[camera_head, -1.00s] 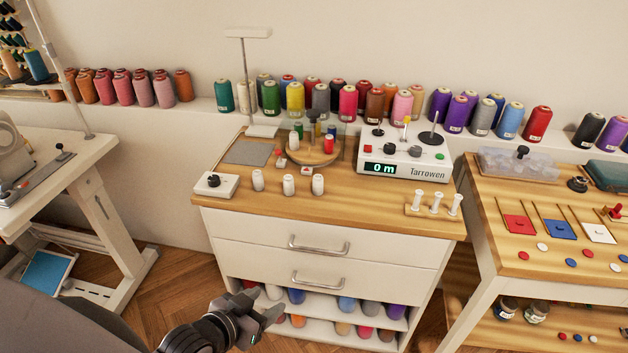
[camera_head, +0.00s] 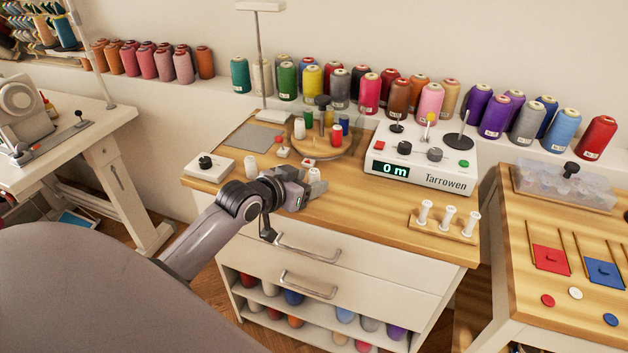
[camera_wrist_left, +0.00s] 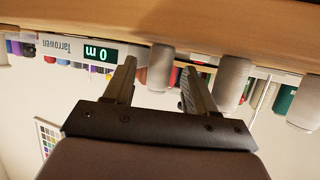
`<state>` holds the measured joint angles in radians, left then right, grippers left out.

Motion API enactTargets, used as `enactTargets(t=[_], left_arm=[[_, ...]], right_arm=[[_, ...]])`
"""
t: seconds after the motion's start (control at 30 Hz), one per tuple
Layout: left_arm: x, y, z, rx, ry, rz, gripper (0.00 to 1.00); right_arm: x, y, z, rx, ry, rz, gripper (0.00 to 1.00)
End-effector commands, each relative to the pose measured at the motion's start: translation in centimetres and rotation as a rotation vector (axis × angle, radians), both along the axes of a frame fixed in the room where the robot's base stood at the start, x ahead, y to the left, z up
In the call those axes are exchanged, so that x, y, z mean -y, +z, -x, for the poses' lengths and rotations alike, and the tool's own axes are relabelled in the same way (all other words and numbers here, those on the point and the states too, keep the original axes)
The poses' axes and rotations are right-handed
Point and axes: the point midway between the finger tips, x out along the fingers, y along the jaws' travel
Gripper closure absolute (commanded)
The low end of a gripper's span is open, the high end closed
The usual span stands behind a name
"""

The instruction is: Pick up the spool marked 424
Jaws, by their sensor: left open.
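No mark 424 is legible. A row of white spools stands upright on the wooden cabinet top. The left one (camera_head: 250,165) is clear in the head view, the right one (camera_head: 314,174) shows just past my gripper, and the middle one is mostly hidden by it. My left gripper (camera_head: 313,186) is open and empty at the right spool. In the left wrist view, which is upside down, this spool (camera_wrist_left: 160,68) appears between the open fingers (camera_wrist_left: 158,80); I cannot tell whether it touches them. The other two (camera_wrist_left: 233,82) (camera_wrist_left: 303,108) stand to the right. My right gripper is out of view.
A round wooden stand (camera_head: 327,152) with small colored spools and a clear cover is behind. The white Tarrowen box (camera_head: 419,158) reads 0 m. A rack with white spools (camera_head: 443,223) is at right. Large thread cones line the back ledge.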

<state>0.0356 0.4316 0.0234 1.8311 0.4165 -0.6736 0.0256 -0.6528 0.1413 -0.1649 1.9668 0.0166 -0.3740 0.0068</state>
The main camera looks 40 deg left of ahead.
Motion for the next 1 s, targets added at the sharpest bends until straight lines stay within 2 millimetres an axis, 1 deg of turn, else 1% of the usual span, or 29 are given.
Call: enactTargets(t=[0.1,0.2,0.5,0.53,0.57,0.6,0.67,0.7,1.0], left_arm=[[0.1,-0.6,-1.3,0.0,0.0,0.003,0.44],[0.1,-0.8,-2.0,0.001,-0.001,0.001,0.44],[0.1,-1.0,-2.2,0.0,-0.001,0.0,0.44],[0.1,-1.0,-2.2,0.0,-0.001,0.0,0.51],[0.1,-1.0,-2.2,0.0,-0.001,0.0,0.6],[0.1,-1.0,-2.2,0.0,-0.001,0.0,0.73],[0.1,-1.0,-2.2,-0.001,-0.001,0.0,0.93],[0.1,-1.0,-2.2,-0.001,-0.001,0.0,0.98],[0.1,-0.9,-2.2,0.0,-0.001,0.0,0.99]], right_arm=[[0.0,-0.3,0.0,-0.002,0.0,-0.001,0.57],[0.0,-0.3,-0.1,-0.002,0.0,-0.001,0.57],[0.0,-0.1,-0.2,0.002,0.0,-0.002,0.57],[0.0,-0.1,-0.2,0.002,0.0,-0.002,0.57],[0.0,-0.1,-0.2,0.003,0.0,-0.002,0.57],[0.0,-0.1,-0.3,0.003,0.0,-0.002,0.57],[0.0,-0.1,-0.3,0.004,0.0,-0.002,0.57],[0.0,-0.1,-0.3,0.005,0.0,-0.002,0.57],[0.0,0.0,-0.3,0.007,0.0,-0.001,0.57]])
